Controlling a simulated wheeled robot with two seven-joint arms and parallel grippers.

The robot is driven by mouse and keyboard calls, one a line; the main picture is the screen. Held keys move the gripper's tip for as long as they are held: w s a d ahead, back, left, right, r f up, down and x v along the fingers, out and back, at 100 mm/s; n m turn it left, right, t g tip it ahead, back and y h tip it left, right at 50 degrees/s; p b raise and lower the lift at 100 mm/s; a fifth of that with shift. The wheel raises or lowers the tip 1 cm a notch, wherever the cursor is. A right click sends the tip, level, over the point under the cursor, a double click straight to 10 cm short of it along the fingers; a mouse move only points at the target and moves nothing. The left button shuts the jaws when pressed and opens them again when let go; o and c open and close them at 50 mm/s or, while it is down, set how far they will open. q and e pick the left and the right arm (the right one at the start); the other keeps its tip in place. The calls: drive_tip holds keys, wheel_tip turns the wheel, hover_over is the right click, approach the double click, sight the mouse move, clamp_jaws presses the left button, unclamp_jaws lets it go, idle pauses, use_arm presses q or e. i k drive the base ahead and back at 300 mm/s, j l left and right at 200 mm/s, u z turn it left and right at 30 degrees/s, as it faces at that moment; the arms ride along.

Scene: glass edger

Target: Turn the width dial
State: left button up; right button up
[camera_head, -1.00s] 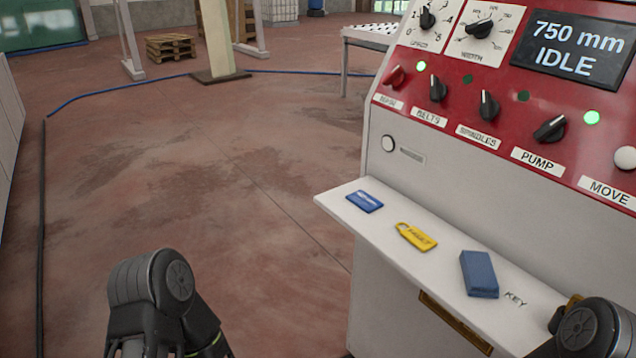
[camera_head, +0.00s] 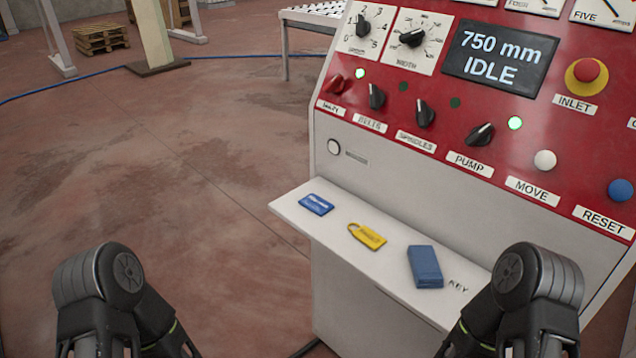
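The width dial (camera_head: 412,38) is a black pointer knob on a white scale plate, high on the red panel, left of the display (camera_head: 499,58), which reads "750 mm IDLE". Its pointer looks turned to the left. My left arm shows at the bottom left and my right arm at the bottom right, in front of the machine's shelf. Both arms are low and well away from the dial. Neither gripper's fingertips show in the view.
A similar speed dial (camera_head: 363,26) sits left of the width dial.

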sight(413, 38)
drive_tip(key=z, duration=1.55)
drive_tip(key=k, duration=0.7)
